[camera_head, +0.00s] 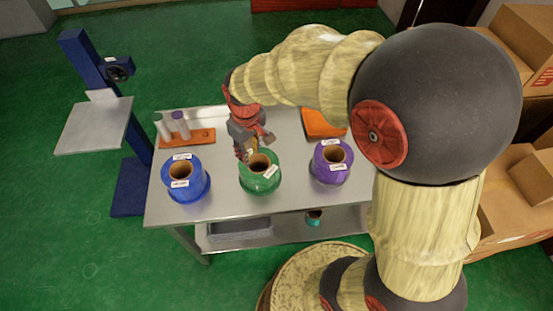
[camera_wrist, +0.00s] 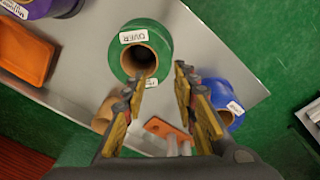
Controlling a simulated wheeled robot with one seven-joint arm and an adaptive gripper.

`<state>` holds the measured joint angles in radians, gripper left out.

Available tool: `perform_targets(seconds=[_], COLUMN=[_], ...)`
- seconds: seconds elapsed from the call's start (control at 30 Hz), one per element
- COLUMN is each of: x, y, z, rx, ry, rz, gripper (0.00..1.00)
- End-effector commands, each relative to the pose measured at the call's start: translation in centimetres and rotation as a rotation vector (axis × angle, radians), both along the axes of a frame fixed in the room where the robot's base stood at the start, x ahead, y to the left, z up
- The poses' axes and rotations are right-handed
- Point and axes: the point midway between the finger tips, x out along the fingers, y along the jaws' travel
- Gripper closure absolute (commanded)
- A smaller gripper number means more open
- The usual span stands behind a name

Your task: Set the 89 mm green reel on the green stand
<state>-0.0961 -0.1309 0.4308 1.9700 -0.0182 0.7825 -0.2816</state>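The green reel (camera_head: 260,178) stands upright at the front middle of the steel table, with a brown core, an open hole and white labels. In the wrist view the green reel (camera_wrist: 125,55) is at upper centre. My gripper (camera_head: 252,150) is over the reel's back edge, open with nothing between its fingers. In the wrist view my gripper (camera_wrist: 161,74) has its left fingertip overlapping the core hole and its right fingertip just outside the reel's rim. I cannot tell whether either finger touches the reel. I cannot make out a green stand in either view.
A blue reel (camera_head: 186,182) stands left of the green one and a purple reel (camera_head: 331,163) right. An orange rack (camera_head: 200,137) with pale tubes and an orange tray (camera_head: 320,124) lie behind. A blue post machine (camera_head: 92,90) with a grey plate stands left; boxes are at right.

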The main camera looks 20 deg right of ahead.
Motion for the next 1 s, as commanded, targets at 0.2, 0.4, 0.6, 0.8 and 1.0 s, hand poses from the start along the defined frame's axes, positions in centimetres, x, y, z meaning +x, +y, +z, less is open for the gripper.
perform_targets(seconds=[0.2,0.4,0.6,0.8,1.0], x=[-5.7,-12.0,-16.3,-17.6,-17.6], y=[-1.9,-3.2,-3.8,-3.9,-3.9], z=[9.3,14.4,16.2,16.4,16.4], rx=[0.034,0.075,0.105,0.116,0.116], ry=[-0.158,-0.290,-0.373,-0.397,-0.397], rz=[-0.144,-0.268,-0.350,-0.377,-0.376], gripper=[0.72,0.72,0.72,0.72,0.72])
